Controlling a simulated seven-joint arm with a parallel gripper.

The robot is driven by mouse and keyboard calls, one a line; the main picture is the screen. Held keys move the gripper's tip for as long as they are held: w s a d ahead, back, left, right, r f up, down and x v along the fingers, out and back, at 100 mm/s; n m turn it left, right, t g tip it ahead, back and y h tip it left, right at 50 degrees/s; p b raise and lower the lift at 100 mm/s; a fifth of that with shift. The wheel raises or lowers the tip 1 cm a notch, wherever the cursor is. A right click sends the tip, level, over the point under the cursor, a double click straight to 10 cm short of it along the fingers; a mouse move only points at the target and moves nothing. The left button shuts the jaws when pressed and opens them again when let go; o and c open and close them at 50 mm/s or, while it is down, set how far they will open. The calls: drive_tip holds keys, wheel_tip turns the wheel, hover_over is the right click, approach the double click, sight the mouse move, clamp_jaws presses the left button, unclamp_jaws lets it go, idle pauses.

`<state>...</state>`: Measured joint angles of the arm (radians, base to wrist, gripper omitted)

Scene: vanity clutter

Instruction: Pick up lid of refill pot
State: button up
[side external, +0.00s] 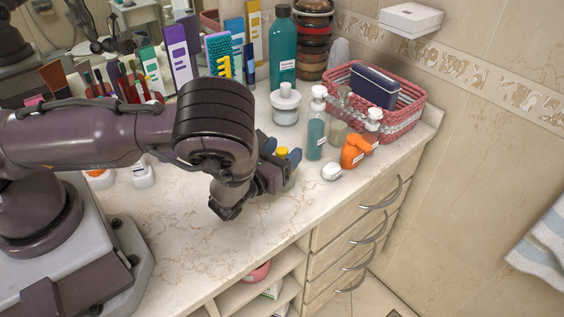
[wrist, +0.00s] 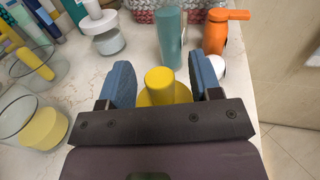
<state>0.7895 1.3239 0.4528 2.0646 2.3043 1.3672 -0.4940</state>
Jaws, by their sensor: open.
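A yellow lid with an upright round knob (wrist: 160,80) lies between my fingers in the wrist view; it looks like the refill pot's lid. In the side external view only a little of its yellow top (side external: 282,151) shows. My gripper (wrist: 161,72) is open, with one blue finger on each side of the knob and a gap to both. In the side external view my gripper (side external: 281,153) is low over the counter. The gripper body hides whatever is under the lid, so I cannot tell the pot's shape.
A white-lidded jar (side external: 285,107), a teal pump bottle (side external: 316,135), an orange bottle (side external: 352,153) and a small white round item (side external: 331,172) stand close beyond. Glass vessels with yellow inside (wrist: 40,128) are at left. The counter's front (side external: 200,255) is clear.

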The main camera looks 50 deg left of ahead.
drive_tip(key=shift+w, duration=0.1)
drive_tip(key=shift+c, duration=0.4)
drive_tip(key=c, duration=0.9)
